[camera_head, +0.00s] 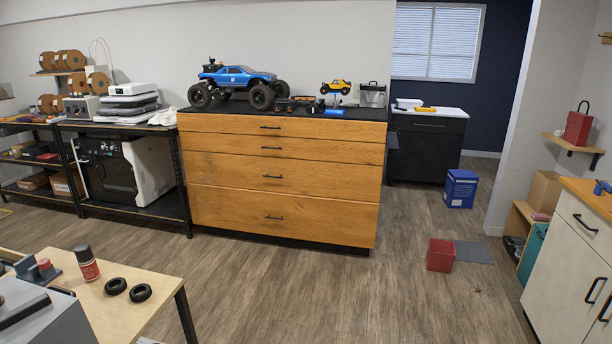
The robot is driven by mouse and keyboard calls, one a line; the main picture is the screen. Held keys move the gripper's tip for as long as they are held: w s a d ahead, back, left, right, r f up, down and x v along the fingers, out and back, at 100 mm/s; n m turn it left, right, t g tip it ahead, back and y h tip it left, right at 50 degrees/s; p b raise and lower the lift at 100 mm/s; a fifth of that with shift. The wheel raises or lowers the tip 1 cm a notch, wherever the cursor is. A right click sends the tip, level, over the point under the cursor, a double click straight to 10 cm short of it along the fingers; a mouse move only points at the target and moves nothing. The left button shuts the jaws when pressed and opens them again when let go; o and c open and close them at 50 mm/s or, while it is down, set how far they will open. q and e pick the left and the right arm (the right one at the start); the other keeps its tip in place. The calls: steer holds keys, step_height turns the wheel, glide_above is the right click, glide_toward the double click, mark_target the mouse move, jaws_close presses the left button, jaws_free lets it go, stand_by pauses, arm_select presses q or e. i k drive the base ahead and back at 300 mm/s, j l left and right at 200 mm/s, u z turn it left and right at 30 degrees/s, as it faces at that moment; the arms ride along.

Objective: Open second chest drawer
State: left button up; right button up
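A wooden chest of drawers (219,208) with a black top stands against the back wall in the middle of the head view. It has several drawers stacked one above another, each with a short black bar handle, and all look shut. The second drawer from the top (330,152) is a shallow one, with its handle (271,148) at its middle. Neither of my grippers shows in this view.
A work table (136,309) with a spray can and two small tires is at the lower left. A black shelf rack (160,207) stands left of the chest. A red box (440,256) sits on the floor at right. The floor (290,290) before the chest is clear.

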mark_target(335, 150)
steer(key=i, duration=1.35)
steer(key=i+j+z, duration=0.1)
steer(key=i, duration=1.3)
steer(key=i+j, duration=0.15)
steer(key=i, duration=1.2)
